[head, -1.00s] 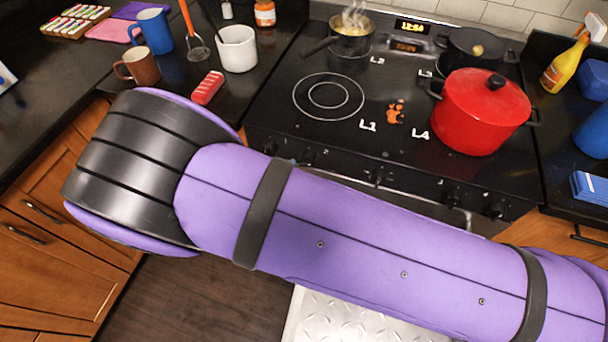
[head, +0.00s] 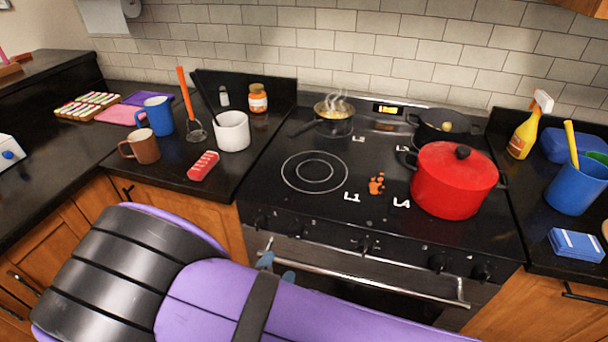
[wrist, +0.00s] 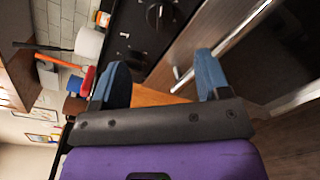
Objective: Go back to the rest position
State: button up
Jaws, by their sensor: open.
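My gripper (wrist: 163,80) is open in the wrist view, its two blue fingers apart with nothing between them. The oven handle and the cabinet front show beyond the fingers. In the head view only its blue tips (head: 276,268) peek out above my purple arm, in front of the stove's left front. The rest of the gripper is hidden behind my arm. My arm lies across the bottom of the head view, below the counter edge.
The stove (head: 315,210) carries a red pot (head: 452,185), a steaming pan (head: 333,118) and a black pot (head: 447,124). Its oven handle (head: 350,277) sticks out in front. Mugs, a white container (head: 232,131) and a red item (head: 203,166) stand on the left counter.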

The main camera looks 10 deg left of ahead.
jog(key=w+d+r+m+g+h, duration=0.25)
jog(key=d+r+m+g, duration=0.2)
jog(key=d+r, duration=0.4)
jog(key=w+d+r+m+g+h, duration=0.2)
jog(key=w+d+r+m+g, duration=0.25)
jog(key=d+r, duration=0.45)
jog(key=w+d+r+m+g+h, duration=0.2)
jog(key=w+d+r+m+g, duration=0.15)
jog(key=d+r+m, duration=0.5)
jog(key=s+d+r+m+g+y, duration=0.3)
jog(key=s+d+r+y, duration=0.3)
jog(key=d+r, duration=0.65)
jog(key=s+d+r+m+t+y, duration=0.1)
jog(key=s+d+r+m, duration=0.1)
jog(key=s, duration=0.5)
jog(key=s+d+r+m+t+y, duration=0.2)
jog(key=s+d+r, duration=0.2)
jog(key=s+r, duration=0.1)
jog(key=shift+s+r, duration=0.35)
jog(key=shift+s, duration=0.55)
jog(key=shift+t, duration=0.25)
